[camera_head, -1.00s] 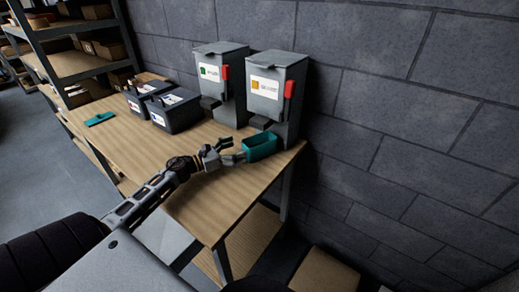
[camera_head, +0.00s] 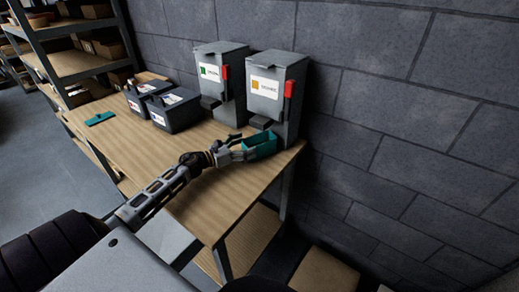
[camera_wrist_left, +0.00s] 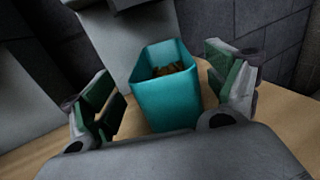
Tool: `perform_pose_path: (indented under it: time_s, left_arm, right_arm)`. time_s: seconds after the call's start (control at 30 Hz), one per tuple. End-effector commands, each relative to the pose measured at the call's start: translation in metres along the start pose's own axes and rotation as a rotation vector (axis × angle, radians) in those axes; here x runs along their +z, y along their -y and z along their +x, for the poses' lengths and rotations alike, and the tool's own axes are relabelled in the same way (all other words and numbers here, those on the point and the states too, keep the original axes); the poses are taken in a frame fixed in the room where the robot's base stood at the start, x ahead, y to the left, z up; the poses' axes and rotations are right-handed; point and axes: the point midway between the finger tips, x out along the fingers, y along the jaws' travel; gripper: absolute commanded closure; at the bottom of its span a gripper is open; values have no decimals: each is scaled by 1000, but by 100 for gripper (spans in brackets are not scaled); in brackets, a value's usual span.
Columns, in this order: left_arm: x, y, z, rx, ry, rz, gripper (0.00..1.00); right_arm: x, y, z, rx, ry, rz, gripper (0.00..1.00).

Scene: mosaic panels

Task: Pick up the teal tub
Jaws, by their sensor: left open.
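The teal tub (camera_head: 263,146) stands upright near the right end of the wooden table, in front of the grey dispenser with the orange mark. In the left wrist view the tub (camera_wrist_left: 166,101) shows brown contents inside. My left gripper (camera_head: 247,146) is open, its fingers reaching to the tub. In the left wrist view the left gripper (camera_wrist_left: 164,92) has one green-padded finger on each side of the tub, with a gap visible at the left finger. Whether the right finger touches the tub I cannot tell. My right gripper does not show.
Two grey dispensers with red levers, the green-marked one (camera_head: 221,86) and the orange-marked one (camera_head: 273,95), stand against the block wall. Dark bins (camera_head: 175,110) and a flat teal piece (camera_head: 99,118) are farther left. The table front (camera_head: 205,205) is bare.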

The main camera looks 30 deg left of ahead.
Motion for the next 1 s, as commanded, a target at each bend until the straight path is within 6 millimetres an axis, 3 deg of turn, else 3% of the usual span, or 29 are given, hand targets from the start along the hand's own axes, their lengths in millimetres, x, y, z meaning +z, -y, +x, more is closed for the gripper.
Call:
perform_pose_path:
  time_s: [1.0]
  left_arm:
    - [0,3,52,0,0,0,12]
  right_arm:
    - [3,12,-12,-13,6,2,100]
